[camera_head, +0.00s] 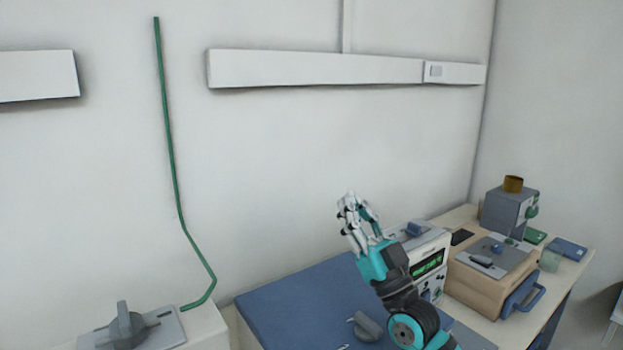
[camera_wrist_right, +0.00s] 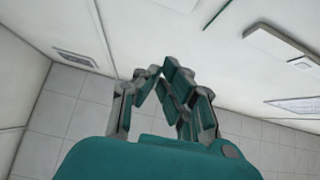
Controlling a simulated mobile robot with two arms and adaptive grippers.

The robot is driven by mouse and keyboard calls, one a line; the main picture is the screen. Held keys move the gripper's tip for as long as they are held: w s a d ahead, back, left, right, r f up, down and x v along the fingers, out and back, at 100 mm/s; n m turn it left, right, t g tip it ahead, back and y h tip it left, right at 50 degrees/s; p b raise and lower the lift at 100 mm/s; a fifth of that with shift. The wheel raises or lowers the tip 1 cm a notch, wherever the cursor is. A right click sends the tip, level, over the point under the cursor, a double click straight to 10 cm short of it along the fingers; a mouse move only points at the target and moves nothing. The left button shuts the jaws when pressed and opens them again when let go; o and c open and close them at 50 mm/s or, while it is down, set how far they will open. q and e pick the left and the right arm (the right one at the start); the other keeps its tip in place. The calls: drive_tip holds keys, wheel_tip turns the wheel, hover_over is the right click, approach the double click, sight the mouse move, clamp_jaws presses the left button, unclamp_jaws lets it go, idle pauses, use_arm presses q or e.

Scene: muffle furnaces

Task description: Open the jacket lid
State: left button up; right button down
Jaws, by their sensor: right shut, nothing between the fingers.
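My right gripper (camera_head: 354,205) points up in front of the bare wall, above the blue top and left of the instrument with the green display. In the right wrist view its fingers (camera_wrist_right: 158,76) are closed together and empty, with only wall, floor tiles and ceiling fittings behind. I cannot tell for certain which part is the jacket lid. A beige box (camera_head: 477,283) on the right has a grey top plate (camera_head: 494,257) lying flat, with a small handle on it and a blue handle (camera_head: 523,296) at its front. The right gripper is apart from it. My left gripper is not in view.
A blue top (camera_head: 290,308) carries a grey knob (camera_head: 367,326). A display instrument (camera_head: 428,262) stands beside the beige box. A grey device (camera_head: 509,211) stands at the back right. A green tube (camera_head: 172,170) rises at the left. The space before the wall is free.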

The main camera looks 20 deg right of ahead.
drive_tip(key=w+a+r+m+p, duration=0.1)
drive_tip(key=w+a+r+p, duration=0.1)
drive_tip(key=w+r+p, duration=0.3)
drive_tip(key=w+r, duration=0.3)
drive_tip(key=shift+w+a+t, duration=0.3)
drive_tip(key=shift+a+t, duration=0.1)
idle(1.4)
